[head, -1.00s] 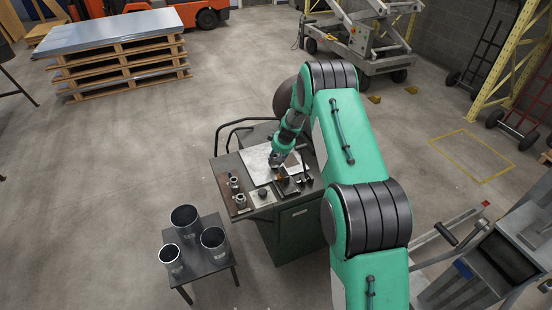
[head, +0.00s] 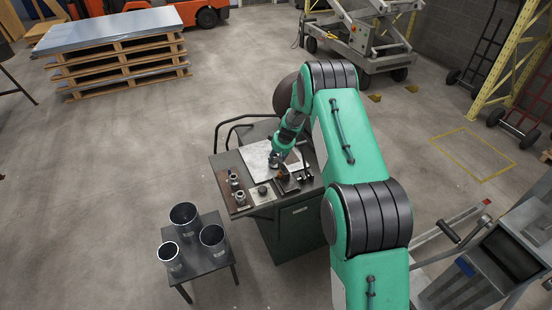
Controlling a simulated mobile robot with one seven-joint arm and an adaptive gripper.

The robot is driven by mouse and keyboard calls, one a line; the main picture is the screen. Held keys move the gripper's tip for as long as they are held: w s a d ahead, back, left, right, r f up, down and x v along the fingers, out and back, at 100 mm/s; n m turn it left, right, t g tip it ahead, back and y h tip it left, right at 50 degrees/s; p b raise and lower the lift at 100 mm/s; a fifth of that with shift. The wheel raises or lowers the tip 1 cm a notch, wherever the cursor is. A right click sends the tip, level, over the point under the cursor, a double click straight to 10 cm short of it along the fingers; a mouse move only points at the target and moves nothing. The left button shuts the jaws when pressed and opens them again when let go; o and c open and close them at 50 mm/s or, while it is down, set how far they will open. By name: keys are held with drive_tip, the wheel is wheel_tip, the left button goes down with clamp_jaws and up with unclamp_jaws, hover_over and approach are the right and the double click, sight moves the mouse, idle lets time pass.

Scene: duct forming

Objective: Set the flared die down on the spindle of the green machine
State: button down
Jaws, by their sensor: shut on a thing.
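My gripper (head: 275,163) is small and seen from above, over the pale plate on top of the dark green cabinet (head: 292,236). It is shut on a small dark piece, which I take for the flared die; the fingers and arm mostly hide its shape. Two steel turned pieces (head: 241,198) stand on a brown strip at the cabinet's left edge. A small dark round piece (head: 262,190) sits on a light square plate just in front of the gripper. I cannot make out which part is the spindle, nor whether the held piece touches anything.
A dark small table (head: 208,262) with several open metal cylinders stands at the front left. A pallet stack with sheet metal (head: 110,40) is far left. Open floor lies between.

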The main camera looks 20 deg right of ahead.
drive_tip(key=shift+f+b, duration=0.2)
drive_tip(key=shift+b, duration=0.2)
drive_tip(key=c, duration=1.1)
unclamp_jaws()
drive_tip(key=shift+o, duration=0.3)
drive_tip(key=shift+f, duration=0.1)
drive_tip(key=v, duration=1.2)
